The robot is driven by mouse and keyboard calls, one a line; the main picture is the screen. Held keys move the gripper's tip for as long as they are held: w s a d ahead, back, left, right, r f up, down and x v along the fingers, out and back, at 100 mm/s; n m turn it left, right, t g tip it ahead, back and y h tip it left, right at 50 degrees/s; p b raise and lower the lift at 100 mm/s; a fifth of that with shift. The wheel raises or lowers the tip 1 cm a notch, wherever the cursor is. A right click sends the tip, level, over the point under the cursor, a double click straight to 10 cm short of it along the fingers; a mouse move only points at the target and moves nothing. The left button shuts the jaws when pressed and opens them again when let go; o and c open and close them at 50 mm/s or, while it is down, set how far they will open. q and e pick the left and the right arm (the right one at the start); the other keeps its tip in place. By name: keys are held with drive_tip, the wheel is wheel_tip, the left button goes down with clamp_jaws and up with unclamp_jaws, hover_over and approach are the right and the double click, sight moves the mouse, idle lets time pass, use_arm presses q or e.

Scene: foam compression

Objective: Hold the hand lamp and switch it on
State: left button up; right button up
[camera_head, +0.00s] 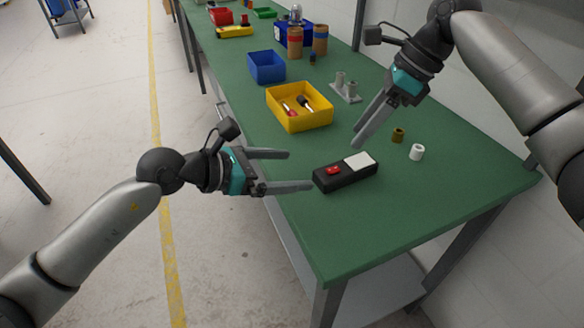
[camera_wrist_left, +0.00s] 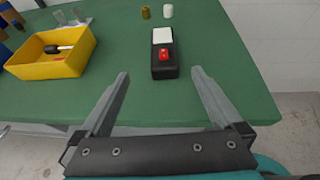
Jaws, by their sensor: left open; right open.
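The hand lamp (camera_head: 345,176) is a black box with a red switch and a pale white panel. It lies on the green table near its front edge. It also shows in the left wrist view (camera_wrist_left: 164,69), ahead of the fingers, with the red switch on the near side. My left gripper (camera_head: 300,170) is open and empty, its fingertips just left of the lamp in the head view. My right gripper (camera_head: 360,138) is open and empty, with its fingers pointing down above the table, just behind the lamp. Whether its fingertips touch anything cannot be told.
A yellow bin (camera_head: 299,120) with screwdrivers and a blue bin (camera_head: 266,67) stand farther back on the green table (camera_head: 400,215). A brown cylinder (camera_head: 398,135) and a white cylinder (camera_head: 416,152) stand right of the lamp. A grey holder (camera_head: 345,90) is behind. The table's front right is clear.

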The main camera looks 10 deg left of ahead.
sight(338, 169)
use_arm(q)
drive_tip(key=shift+s+d, duration=0.1)
drive_tip(key=shift+d, duration=0.25)
drive_tip(key=shift+w+d, duration=0.2)
drive_tip(key=shift+d, duration=0.05)
drive_tip(key=x, duration=1.4)
drive_tip(key=shift+d+f, duration=0.1)
drive_tip(key=shift+d, duration=0.05)
